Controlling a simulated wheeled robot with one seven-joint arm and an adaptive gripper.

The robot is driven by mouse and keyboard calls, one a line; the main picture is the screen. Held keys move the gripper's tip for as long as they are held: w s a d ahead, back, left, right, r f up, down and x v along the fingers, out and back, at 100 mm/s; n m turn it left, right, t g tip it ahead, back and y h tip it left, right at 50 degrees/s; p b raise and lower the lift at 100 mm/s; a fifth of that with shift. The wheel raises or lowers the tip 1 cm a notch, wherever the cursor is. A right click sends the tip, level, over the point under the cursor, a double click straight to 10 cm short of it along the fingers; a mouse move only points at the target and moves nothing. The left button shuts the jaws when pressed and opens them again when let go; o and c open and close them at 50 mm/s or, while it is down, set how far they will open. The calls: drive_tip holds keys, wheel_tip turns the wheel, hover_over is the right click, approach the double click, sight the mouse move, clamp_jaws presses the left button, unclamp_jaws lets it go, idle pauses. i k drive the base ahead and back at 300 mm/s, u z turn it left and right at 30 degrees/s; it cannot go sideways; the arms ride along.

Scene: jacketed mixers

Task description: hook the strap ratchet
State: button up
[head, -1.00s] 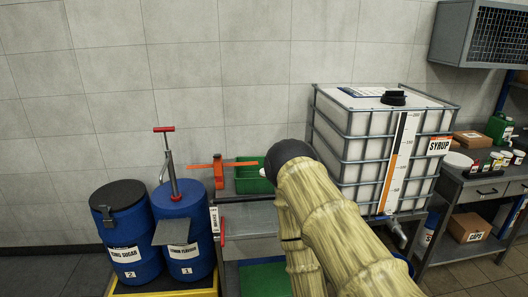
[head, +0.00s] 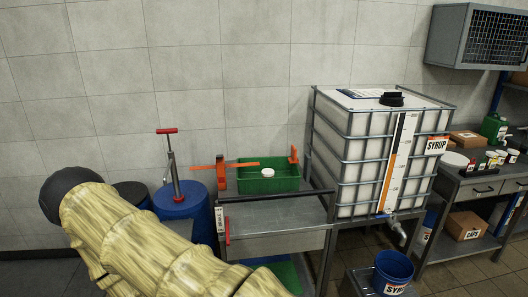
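An orange upright piece (head: 221,172), possibly the ratchet, stands at the left end of the green bin behind the steel bench. A thin orange strap or bar (head: 243,164) runs level across it and ends in the air over the bin. A second, shorter orange piece (head: 293,154) stands at the bin's right end, apart from the strap's end. The parts are too small to tell any hook or latch. My arm in its pale yellow sleeve crosses the lower left of the head view. My gripper does not show.
The green bin (head: 255,182) holds a white-lidded jar (head: 267,172). The steel bench (head: 270,212) has a dark rail.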

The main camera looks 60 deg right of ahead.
sight(293, 160)
drive_tip(key=i, duration=1.3)
drive_tip(key=z, duration=1.1)
